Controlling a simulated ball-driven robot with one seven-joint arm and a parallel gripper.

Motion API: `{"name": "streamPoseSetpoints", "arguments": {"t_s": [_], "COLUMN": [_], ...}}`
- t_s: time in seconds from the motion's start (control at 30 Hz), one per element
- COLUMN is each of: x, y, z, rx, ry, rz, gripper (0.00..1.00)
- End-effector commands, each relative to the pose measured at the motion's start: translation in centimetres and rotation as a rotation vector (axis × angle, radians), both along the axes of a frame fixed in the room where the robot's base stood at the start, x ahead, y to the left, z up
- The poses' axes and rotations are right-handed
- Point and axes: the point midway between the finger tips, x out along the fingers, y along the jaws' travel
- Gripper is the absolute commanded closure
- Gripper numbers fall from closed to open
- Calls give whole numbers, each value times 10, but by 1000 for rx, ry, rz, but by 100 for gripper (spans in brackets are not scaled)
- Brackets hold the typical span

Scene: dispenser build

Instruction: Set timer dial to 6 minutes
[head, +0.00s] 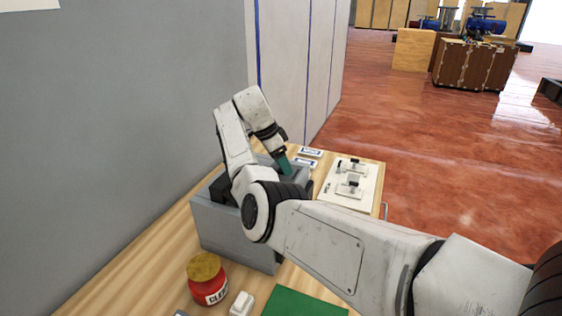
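No timer dial can be made out; my arm hides part of the scene. A grey box-like unit (228,237) stands on the wooden table, its top and right side largely covered by my arm. My gripper (285,166) is at the far side of the grey unit, pointing down, with a teal part at its end. It is too small to tell whether the fingers are open or shut, or whether the teal part is a finger or a held thing.
A white board (349,201) with small fixtures lies on the wooden table (160,255) at right. Small labelled plates (309,152) lie behind it. A red jar (207,284), a small white block (241,304) and a green mat (303,304) are near the front. A grey wall bounds the left.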

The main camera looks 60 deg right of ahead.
Motion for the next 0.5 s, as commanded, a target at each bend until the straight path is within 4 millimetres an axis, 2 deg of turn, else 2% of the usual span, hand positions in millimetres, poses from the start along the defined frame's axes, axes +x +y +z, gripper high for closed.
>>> {"name": "streamPoseSetpoints", "arguments": {"t_s": [0.3, 0.5], "x": [1, 8], "y": [1, 8], "z": [2, 26], "rx": [1, -1], "ry": [1, -1], "rz": [1, 1], "gripper": [30, 30]}}
